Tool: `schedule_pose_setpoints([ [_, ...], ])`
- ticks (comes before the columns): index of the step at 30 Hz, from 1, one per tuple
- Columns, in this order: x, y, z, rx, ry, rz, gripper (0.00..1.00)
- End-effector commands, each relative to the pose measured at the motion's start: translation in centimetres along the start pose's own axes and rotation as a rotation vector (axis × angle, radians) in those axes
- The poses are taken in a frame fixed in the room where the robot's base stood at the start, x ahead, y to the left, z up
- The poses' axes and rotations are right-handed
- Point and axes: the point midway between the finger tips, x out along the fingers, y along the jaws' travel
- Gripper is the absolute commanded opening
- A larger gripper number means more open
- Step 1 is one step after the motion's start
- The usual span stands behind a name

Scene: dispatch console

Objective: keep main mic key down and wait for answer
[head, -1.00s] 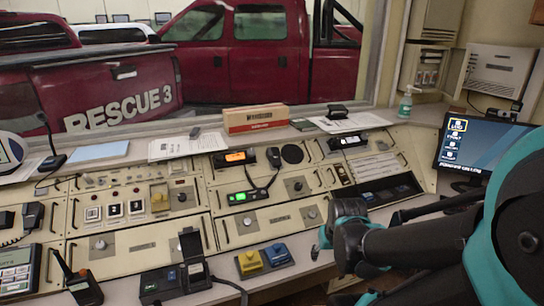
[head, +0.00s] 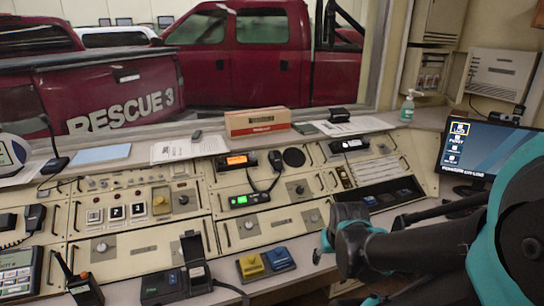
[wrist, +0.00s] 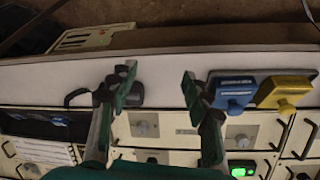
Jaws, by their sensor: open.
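A yellow key block (head: 251,266) and a blue key block (head: 279,257) sit side by side at the console's front edge. In the wrist view the blue block (wrist: 234,92) and the yellow block (wrist: 286,91) are at the upper right; their labels are too small to read. My gripper (wrist: 160,88) is open and empty, its green fingers spread over the pale front ledge. The blue block is just right of its right finger, apart from the gap between the fingers. In the head view my gripper (head: 330,240) is right of both blocks, its fingertips partly hidden.
A black device with a raised part (head: 178,280) stands left of the yellow block. A handheld radio (head: 83,287) is farther left. A small dark object with a loop (wrist: 130,96) lies by my left finger. A monitor (head: 474,152) stands at right.

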Motion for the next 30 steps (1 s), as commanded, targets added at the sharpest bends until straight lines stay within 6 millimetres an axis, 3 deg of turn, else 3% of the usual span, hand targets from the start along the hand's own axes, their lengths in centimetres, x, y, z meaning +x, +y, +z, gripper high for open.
schedule_pose_setpoints([
  [1,0.00,0.00,0.00,0.000,0.000,0.000,0.44],
  [12,0.00,0.00,0.00,0.000,0.000,0.000,0.00],
  [30,0.00,0.00,0.00,0.000,0.000,0.000,0.00],
])
